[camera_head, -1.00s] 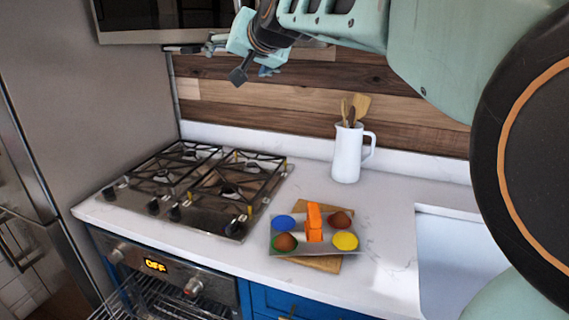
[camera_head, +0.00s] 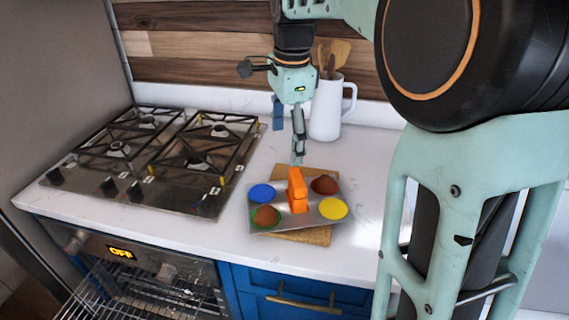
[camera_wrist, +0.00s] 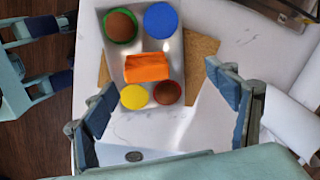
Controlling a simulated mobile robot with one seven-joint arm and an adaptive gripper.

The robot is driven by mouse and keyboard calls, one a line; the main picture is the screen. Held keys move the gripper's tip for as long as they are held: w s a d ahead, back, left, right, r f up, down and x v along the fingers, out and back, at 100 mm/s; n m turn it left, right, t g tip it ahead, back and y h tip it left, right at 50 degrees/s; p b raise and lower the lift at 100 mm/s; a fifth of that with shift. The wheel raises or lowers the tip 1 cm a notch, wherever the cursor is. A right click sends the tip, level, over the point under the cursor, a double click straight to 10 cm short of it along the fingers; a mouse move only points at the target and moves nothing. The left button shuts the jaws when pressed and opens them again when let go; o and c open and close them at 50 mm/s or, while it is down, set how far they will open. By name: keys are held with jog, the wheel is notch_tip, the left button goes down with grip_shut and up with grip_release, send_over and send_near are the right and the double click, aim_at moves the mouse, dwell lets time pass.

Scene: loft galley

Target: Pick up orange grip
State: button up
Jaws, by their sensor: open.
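The orange grip (camera_head: 298,190) stands upright in the middle of a grey metal tray (camera_head: 281,222). Coloured round cups surround it: blue (camera_head: 262,193), yellow (camera_head: 333,208), a green one with brown contents (camera_head: 265,216) and a brown one (camera_head: 324,184). In the wrist view the orange grip (camera_wrist: 147,67) lies ahead of the fingers, at the tray's centre. My gripper (camera_head: 288,140) is open and empty, above and behind the tray. In the wrist view its blue-padded fingers (camera_wrist: 168,118) are wide apart, with nothing between them touching.
The tray rests on a wooden board (camera_head: 318,236) on the white counter (camera_head: 215,238). A gas hob (camera_head: 150,165) is to the left. A white jug (camera_head: 325,112) with wooden utensils stands close behind my gripper. A blue drawer (camera_head: 290,297) is below the counter.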

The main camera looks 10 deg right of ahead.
aim_at(298, 177)
jog(key=shift+s+d+f+m+g, duration=0.25)
jog(key=shift+s+d+f+m, duration=0.05)
jog(key=shift+d+m, duration=0.15)
jog(key=shift+s+d+f+m+g, duration=0.25)
jog(key=shift+s+d+m, duration=0.1)
jog(key=shift+d, duration=0.1)
jog(key=shift+s+d+f, duration=0.1)
jog(key=shift+f, duration=0.25)
notch_tip(298, 177, down, 10)
jog(key=shift+d+f+b, duration=0.1)
jog(key=shift+d+b, duration=0.05)
jog(key=shift+b, duration=0.4)
jog(key=c, duration=1.2)
jog(key=shift+c, duration=0.2)
notch_tip(298, 177, up, 18)
jog(key=p, duration=0.2)
